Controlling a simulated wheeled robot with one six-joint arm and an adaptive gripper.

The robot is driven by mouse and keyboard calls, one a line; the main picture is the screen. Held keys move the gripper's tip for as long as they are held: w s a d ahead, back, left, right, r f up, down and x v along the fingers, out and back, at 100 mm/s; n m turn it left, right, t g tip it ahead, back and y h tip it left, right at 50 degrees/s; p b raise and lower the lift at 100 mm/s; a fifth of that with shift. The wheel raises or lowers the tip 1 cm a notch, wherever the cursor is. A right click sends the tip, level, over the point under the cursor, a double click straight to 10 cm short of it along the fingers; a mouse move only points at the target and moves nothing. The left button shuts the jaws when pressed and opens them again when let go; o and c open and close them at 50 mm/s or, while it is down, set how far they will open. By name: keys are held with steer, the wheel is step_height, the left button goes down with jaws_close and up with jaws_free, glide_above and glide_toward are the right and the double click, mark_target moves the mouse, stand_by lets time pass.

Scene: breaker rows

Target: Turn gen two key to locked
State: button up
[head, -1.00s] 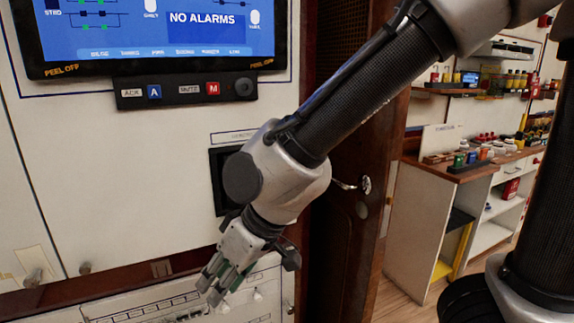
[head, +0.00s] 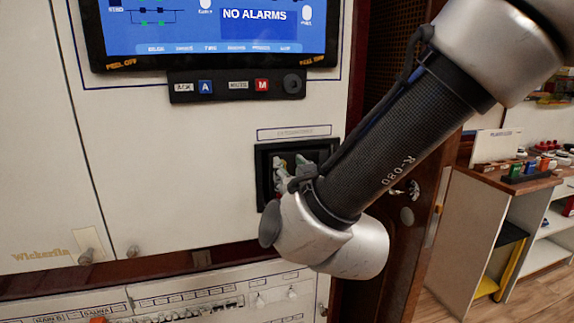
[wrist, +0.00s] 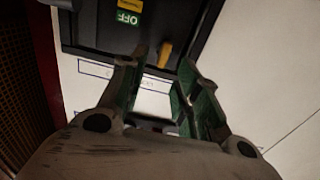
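No key marked gen two can be picked out in either view. My gripper (head: 287,168) is in front of a black recessed panel (head: 263,150) below the screen, and my wrist partly covers that panel. In the wrist view my gripper (wrist: 163,65) is open, its green-padded fingers apart. An orange, lever-like part (wrist: 165,54) shows just beyond and between the fingertips; contact cannot be told. The panel (wrist: 87,25) also carries a green label reading OFF upside down (wrist: 129,17) and a yellow piece (wrist: 131,4).
A screen reading NO ALARMS (head: 210,32) is above, with a button strip (head: 237,86) under it. Rows of switches (head: 190,305) lie on the lower panel. A brown door (head: 392,240) stands close on the right, with shelves (head: 500,215) beyond.

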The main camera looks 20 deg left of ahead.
steer(key=x, duration=0.4)
steer(key=shift+w+a, duration=0.1)
jaws_close()
